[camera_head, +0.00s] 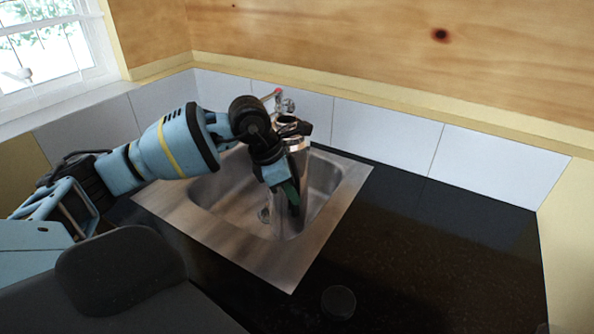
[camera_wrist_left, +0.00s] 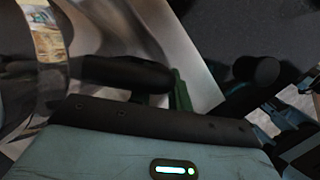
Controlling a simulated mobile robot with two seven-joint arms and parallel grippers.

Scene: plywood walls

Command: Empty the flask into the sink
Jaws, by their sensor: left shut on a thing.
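The flask (camera_head: 301,163) is a shiny metal cylinder with a dark top, held close to upright over the sink (camera_head: 325,190). My left gripper (camera_head: 284,178) is shut on the flask from its left side and covers part of its body. In the left wrist view, a curved reflective surface at the left edge looks like the flask (camera_wrist_left: 33,75), beside a dark gripper finger. The sink is a steel basin set in the dark counter; its drain shows left of the flask. The flask's contents cannot be seen. My right gripper is out of view.
A tap (camera_head: 285,104) with a red mark stands behind the sink, close behind the flask's top. White tiles (camera_head: 385,135) line the wall. A small dark round object (camera_head: 338,302) sits on the counter in front. The counter (camera_head: 430,235) to the right is clear.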

